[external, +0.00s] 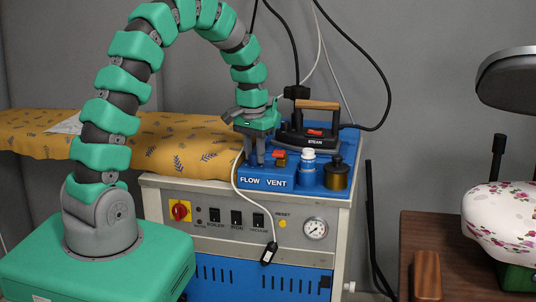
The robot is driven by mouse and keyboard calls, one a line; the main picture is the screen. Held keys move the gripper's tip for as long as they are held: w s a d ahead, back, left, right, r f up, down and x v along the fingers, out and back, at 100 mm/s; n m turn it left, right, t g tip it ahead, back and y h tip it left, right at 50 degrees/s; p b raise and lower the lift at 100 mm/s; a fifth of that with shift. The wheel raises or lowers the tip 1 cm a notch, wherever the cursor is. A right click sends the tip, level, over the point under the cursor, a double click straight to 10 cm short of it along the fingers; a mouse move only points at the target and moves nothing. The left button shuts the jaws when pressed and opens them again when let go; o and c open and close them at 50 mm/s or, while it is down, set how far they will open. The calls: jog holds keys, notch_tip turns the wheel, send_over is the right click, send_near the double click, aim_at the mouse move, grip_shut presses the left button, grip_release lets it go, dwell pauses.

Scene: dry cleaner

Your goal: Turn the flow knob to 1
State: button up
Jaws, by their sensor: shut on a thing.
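My gripper (254,160) points straight down at the front left of the blue top of the steam station (265,181), just behind the printed word FLOW. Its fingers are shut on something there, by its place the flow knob. The knob is hidden by the fingers, so its setting and any number marks cannot be read. A red-topped brass valve (280,157) stands just right of the gripper, behind the word VENT.
A steam iron (312,130) with a wooden handle sits behind. A white-capped blue bottle (308,165) and a dark brass pot (337,175) stand at right. A white cable with a black switch (269,253) hangs down the front. A yellow ironing board (185,140) lies left.

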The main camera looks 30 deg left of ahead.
jog(key=shift+w, duration=0.1)
jog(key=o, duration=1)
jog(key=shift+r, duration=0.1)
jog(key=r, duration=1.3)
jog(key=shift+w+a+r, duration=0.1)
jog(key=shift+a+r, duration=0.15)
